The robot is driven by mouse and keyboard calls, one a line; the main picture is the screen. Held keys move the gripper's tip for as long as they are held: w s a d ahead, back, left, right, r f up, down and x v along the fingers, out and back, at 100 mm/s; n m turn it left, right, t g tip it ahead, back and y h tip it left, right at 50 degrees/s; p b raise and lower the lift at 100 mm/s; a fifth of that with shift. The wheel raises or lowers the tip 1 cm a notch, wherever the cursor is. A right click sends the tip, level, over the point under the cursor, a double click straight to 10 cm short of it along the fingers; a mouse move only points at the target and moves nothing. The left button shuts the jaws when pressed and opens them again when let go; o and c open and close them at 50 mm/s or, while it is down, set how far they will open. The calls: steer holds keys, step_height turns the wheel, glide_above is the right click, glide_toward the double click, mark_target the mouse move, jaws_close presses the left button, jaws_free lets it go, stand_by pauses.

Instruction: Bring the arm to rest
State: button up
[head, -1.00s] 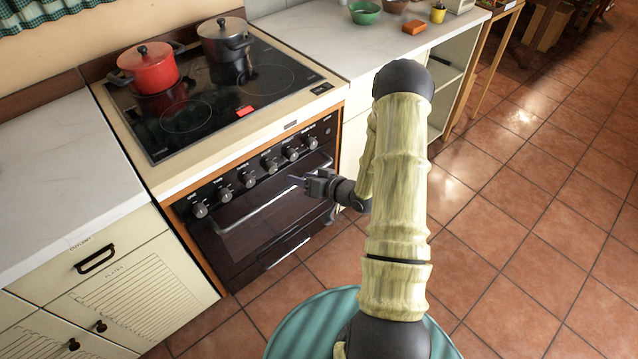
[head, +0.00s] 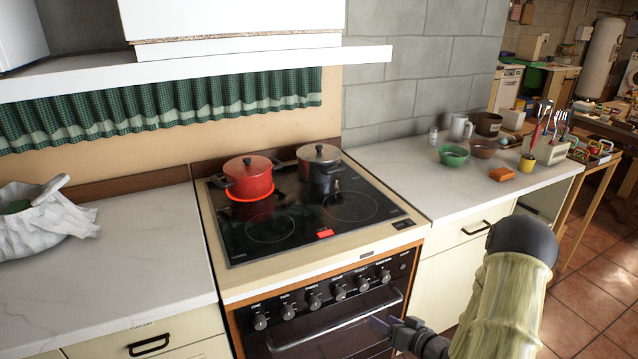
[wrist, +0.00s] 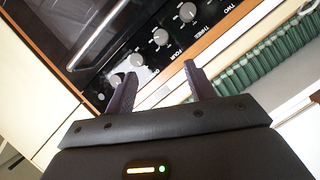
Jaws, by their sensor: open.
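My gripper (wrist: 156,88) is open and empty in the wrist view, its two dark fingers apart with nothing between them. Beyond the fingers are the oven's knobs and front panel. In the head view my gripper (head: 382,326) shows near the bottom, in front of the oven door (head: 345,335) and its handle. I cannot tell the exact gap to the door. My arm (head: 505,295) is bent, its dark elbow high at the lower right.
A red pot (head: 249,180) and a dark pot (head: 319,170) stand on the black cooktop (head: 310,222). A glowing red ring shows under the red pot. White counters flank the stove; the right one holds bowls and an orange block (head: 502,174). A crumpled white bag (head: 40,228) lies left.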

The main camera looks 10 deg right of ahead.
step_height(320, 180, up, 15)
steer(key=s+a+n+g+h+p, duration=0.1)
steer(key=s+a+g+h+p, duration=0.15)
steer(key=g+h+p, duration=0.35)
steer(key=s+a+r+g+p, duration=0.3)
steer(key=s+a+r, duration=0.3)
steer(key=s+r, duration=0.4)
steer(key=s+p, duration=0.1)
steer(key=s, duration=0.2)
steer(key=shift+r+m+g+h+p, duration=0.15)
steer(key=shift+m+g+h+p, duration=0.15)
steer(key=shift+h+p, duration=0.1)
